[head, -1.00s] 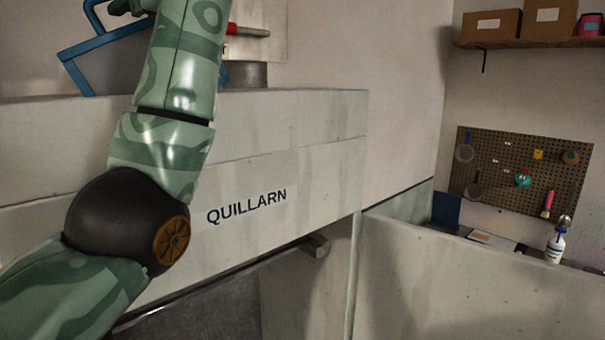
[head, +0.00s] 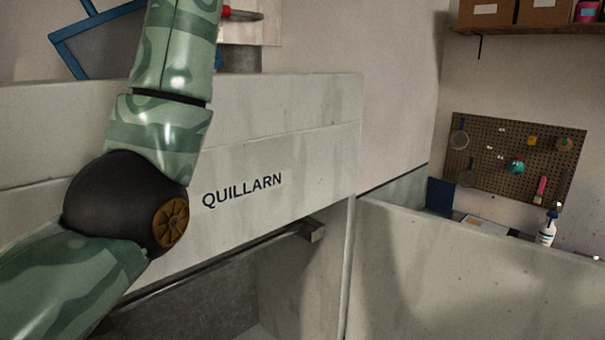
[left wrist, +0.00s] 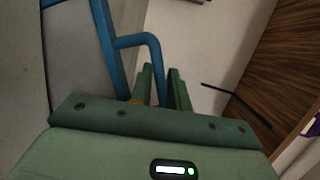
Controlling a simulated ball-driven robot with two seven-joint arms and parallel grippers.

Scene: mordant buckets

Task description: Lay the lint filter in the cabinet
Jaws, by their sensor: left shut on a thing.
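The lint filter (head: 105,46), a grey panel in a blue frame, shows at the top left of the head view, above the pale unit's upper edge and partly behind my left arm. It also fills the upper left of the left wrist view (left wrist: 72,62). My left gripper (left wrist: 161,88) is shut on its blue looped handle. The gripper is out of the head view. A pale, stained unit lettered QUILLARN (head: 300,150), seemingly the cabinet, has an open dark space below its front. My right gripper is not in view.
A low pale wall (head: 450,270) stands at right. Behind it are a white bottle (head: 547,232) and a pegboard (head: 510,160) with tools. A wooden shelf (head: 535,29) holds boxes. A red-handled thing (head: 243,14) is right of my arm.

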